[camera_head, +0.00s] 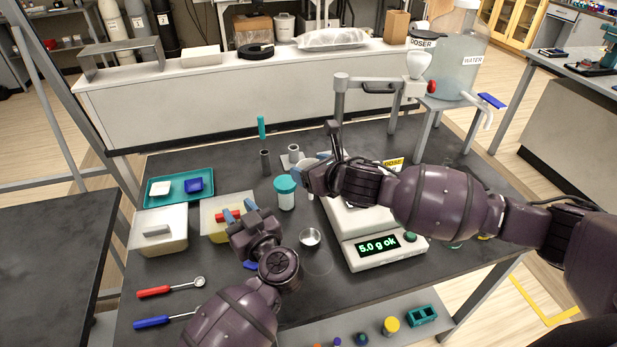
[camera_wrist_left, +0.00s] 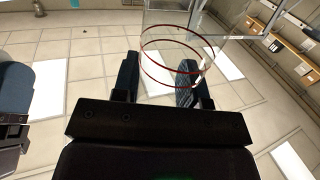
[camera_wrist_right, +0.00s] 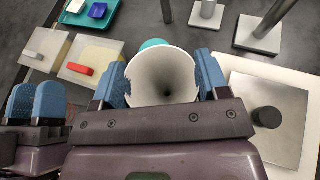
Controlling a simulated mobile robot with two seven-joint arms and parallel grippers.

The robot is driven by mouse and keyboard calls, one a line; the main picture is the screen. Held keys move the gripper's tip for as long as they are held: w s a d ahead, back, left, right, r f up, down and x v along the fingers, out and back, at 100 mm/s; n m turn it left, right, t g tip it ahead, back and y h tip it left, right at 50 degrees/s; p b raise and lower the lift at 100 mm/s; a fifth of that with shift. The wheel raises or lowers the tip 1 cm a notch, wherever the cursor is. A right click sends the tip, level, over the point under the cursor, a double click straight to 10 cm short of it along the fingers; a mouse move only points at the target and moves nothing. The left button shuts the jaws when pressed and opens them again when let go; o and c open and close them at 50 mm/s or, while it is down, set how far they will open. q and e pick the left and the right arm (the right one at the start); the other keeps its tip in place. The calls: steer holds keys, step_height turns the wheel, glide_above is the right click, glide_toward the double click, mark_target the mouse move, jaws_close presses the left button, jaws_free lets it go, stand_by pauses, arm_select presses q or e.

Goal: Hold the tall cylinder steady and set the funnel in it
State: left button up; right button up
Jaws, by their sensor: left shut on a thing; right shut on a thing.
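The tall cylinder (camera_wrist_left: 172,45) is clear with red rings and shows in the left wrist view between the fingers of my left gripper (camera_wrist_left: 160,68). In the head view my left gripper (camera_head: 239,211) is over the left-middle of the table; the clear cylinder is hard to make out there. The funnel (camera_wrist_right: 162,78) is white, its wide mouth facing the right wrist camera, held between the blue fingers of my right gripper (camera_wrist_right: 160,85). In the head view my right gripper (camera_head: 316,175) is right of the left one, apart from it.
A teal-lidded jar (camera_head: 286,193) and a metal cup (camera_head: 310,238) stand between the arms. The balance (camera_head: 375,250) reads "5.0 g ok". Lidded boxes (camera_head: 158,230), a teal tray (camera_head: 176,200) and red and blue-handled scoops (camera_head: 155,292) lie left. A stand (camera_head: 340,105) rises behind.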

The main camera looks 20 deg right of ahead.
steer(key=shift+r, duration=0.55)
arm_select(q)
steer(key=o, duration=1)
steer(key=v, duration=1.2)
steer(key=shift+r, duration=0.1)
